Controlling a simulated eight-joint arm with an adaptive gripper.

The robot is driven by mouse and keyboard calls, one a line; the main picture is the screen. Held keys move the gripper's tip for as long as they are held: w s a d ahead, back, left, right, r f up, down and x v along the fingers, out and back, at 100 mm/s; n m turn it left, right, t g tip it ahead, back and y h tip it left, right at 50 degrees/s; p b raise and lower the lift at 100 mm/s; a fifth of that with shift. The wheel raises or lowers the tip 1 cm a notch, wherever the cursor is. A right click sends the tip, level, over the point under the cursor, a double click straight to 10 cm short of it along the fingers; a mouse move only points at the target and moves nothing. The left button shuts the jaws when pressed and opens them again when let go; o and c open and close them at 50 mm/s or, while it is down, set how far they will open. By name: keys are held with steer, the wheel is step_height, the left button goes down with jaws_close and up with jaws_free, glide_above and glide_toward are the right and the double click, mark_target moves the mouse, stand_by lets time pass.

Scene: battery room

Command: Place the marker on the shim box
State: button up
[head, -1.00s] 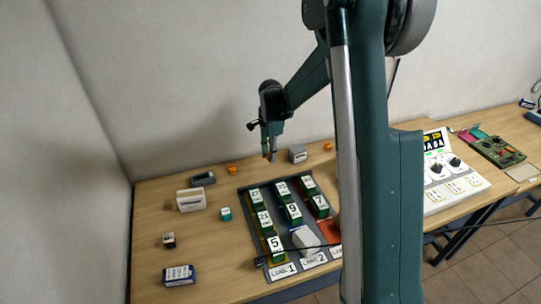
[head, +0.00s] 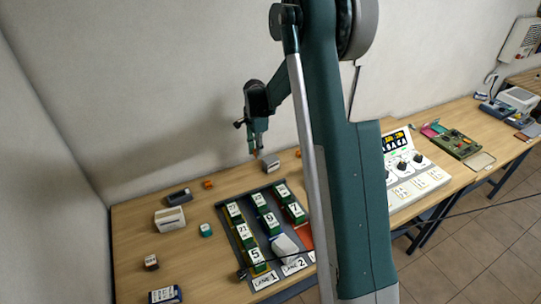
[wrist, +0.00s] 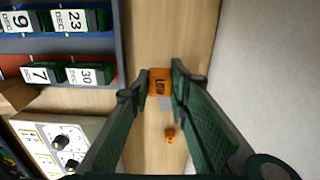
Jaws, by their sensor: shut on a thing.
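My gripper (head: 256,151) is shut on a small orange block, the likely marker (wrist: 160,82), held between its fingertips above the back of the table. A small grey box (head: 271,165) stands on the table just right of and below the fingertips in the head view. A grey patch, likely this box (wrist: 168,104), shows partly behind the held block in the wrist view. No readable label tells me whether it is the shim box. A cream box (head: 170,219) and a dark grey box (head: 178,197) stand farther left.
Orange blocks lie on the table at left (head: 208,184) and right (head: 298,153). A control panel (head: 418,178) is at right. The wall closes off the back.

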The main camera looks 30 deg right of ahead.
steer(key=w+d+r+p, duration=0.2)
steer(key=d+r+p, duration=0.1)
steer(key=d, duration=0.5)
steer(key=shift+w+r+p, duration=0.2)
steer(key=shift+p, duration=0.5)
steer(key=shift+f, duration=0.1)
glide_above(271, 159)
steer(key=shift+f+p, duration=0.45)
steer(key=shift+f, duration=2.6)
steer(key=shift+f+p, duration=0.3)
steer(key=shift+f, duration=1.55)
steer(key=shift+f, duration=0.25)
steer(key=o, duration=0.8)
steer(key=shift+r, duration=0.1)
steer(key=shift+c, duration=0.2)
